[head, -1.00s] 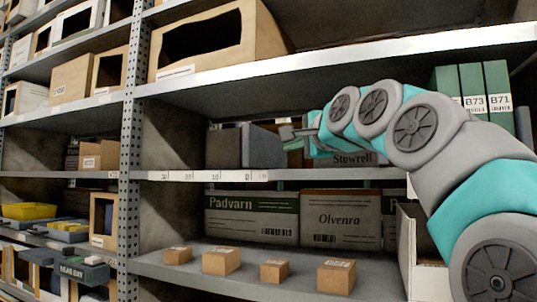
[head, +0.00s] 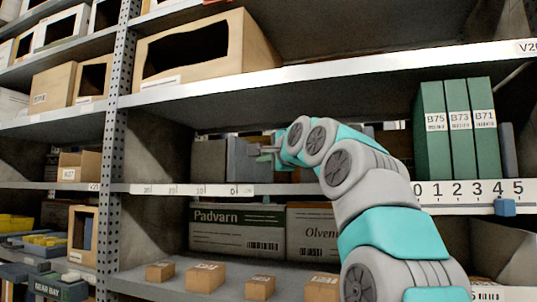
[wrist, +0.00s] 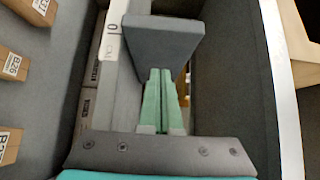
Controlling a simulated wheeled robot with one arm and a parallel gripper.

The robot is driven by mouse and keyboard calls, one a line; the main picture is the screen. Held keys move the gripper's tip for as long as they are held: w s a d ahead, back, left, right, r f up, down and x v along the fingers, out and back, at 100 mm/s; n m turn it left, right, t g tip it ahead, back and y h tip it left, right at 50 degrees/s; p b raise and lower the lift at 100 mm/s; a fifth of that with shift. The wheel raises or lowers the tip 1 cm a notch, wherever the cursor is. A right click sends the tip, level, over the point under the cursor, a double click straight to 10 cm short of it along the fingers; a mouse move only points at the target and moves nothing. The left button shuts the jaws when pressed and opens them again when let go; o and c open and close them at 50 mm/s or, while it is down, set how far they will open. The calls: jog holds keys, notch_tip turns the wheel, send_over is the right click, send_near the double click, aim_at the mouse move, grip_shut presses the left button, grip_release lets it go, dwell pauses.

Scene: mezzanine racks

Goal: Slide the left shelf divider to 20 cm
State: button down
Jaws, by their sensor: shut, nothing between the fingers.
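The left divider (head: 241,160) is a dark grey upright panel on the middle shelf, near the 0 mark of the white scale strip (head: 190,190). In the wrist view the divider (wrist: 163,42) stands straight ahead, beside the strip's 0 (wrist: 112,30). My gripper (head: 262,153) is on the divider's right side. Its green fingers (wrist: 161,72) are together with nothing between them. The tips are at or very near the divider's face; I cannot tell whether they touch. The divider's far side is hidden in the wrist view.
Green binders (head: 459,130) stand on the right, above a second scale strip numbered 0 to 5 (head: 465,192). Padvarn and Olvenra boxes (head: 237,230) and small cartons (head: 206,277) are on the shelf below. A perforated post (head: 114,150) stands left. The shelf above overhangs my arm.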

aim_at(240, 160)
jog(key=shift+w+a+p, duration=0.2)
jog(key=shift+w+a, duration=0.3)
jog(key=shift+a, duration=0.25)
jog(key=shift+w+a+p, duration=0.15)
jog(key=shift+w+a, duration=0.3)
jog(key=shift+a, duration=0.35)
jog(key=shift+w+a+p, duration=0.2)
jog(key=shift+w+a, duration=0.3)
jog(key=shift+a, duration=0.25)
jog(key=shift+a, duration=0.1)
